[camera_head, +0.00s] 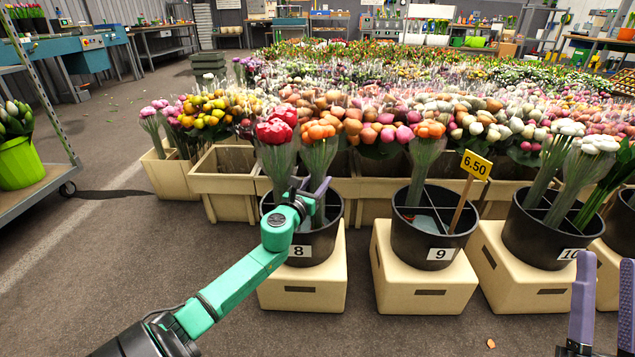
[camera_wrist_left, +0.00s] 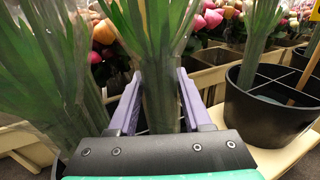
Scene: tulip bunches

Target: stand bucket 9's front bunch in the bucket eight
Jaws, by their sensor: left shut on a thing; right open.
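Bucket 8 (camera_head: 307,249) is black and stands on a cream crate. My left gripper (camera_head: 313,188) is over it, shut on the stems of an orange tulip bunch (camera_head: 319,155). That bunch is upright, its lower stems inside bucket 8; the gripper partly hides them. The held stems also show between the fingers in the left wrist view (camera_wrist_left: 160,85). A red bunch (camera_head: 276,140) stands just left of it in bucket 8. Bucket 9 (camera_head: 423,243) holds an orange bunch (camera_head: 425,155) at the back; its front looks empty. My right gripper (camera_head: 601,295) is open and empty at lower right.
A yellow 6.50 sign (camera_head: 475,165) on a stick stands in bucket 9. Bucket 10 (camera_head: 540,235), with white bunches, is to its right. Cream crates (camera_head: 228,185) and dense flowers fill the back. A cart (camera_head: 50,182) is at left.

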